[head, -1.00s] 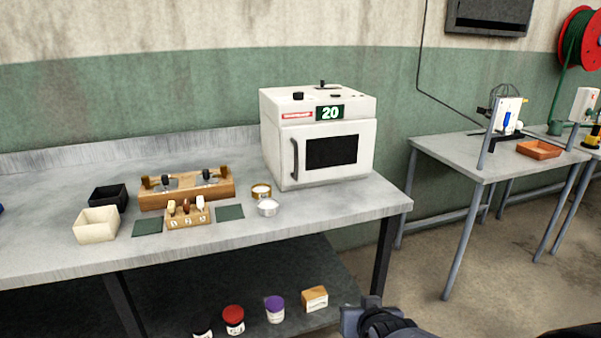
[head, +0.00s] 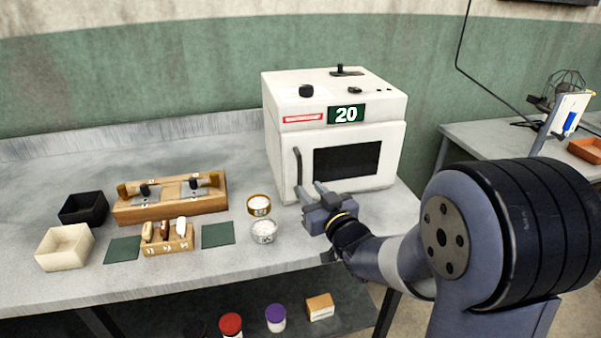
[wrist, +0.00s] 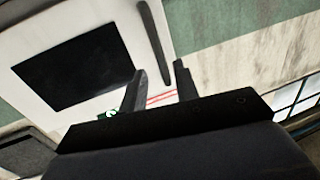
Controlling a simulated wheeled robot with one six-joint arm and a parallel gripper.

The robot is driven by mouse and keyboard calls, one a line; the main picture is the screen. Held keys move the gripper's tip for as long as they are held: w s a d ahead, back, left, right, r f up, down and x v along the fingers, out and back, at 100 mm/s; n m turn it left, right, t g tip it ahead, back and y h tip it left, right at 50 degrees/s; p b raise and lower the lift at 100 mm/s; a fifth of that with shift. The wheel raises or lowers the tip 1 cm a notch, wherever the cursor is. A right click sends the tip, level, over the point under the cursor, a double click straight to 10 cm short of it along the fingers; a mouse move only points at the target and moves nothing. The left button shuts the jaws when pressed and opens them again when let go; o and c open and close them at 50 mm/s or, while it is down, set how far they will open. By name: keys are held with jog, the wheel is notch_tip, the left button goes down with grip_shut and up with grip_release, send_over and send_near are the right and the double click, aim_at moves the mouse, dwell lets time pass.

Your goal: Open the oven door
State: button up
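The white oven (head: 287,158) stands on the grey bench in the head view, its display reading 20. Its door, with a dark window (head: 346,161), looks shut. A dark vertical handle (head: 299,168) is on the door's left side. My gripper (head: 310,190) is in front of the lower left of the door, close to the handle's lower end. In the wrist view the two fingers (wrist: 160,82) are apart with nothing between them. The handle (wrist: 155,42) is just beyond the fingertips, and the window (wrist: 75,68) is to its left. I cannot tell whether a finger touches the handle.
A gold-rimmed dish (head: 259,204) and a clear dish (head: 263,232) of white grains stand left of my gripper. A wooden rack (head: 170,207), a small wooden holder (head: 168,246) and a cream box (head: 64,248) are further left. The bench (head: 215,277) is bare along its front.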

aim_at(301, 178)
jog(key=p+x, duration=0.1)
jog(key=x, duration=0.6)
jog(key=shift+w, duration=0.1)
grip_shut()
dwell(0.4)
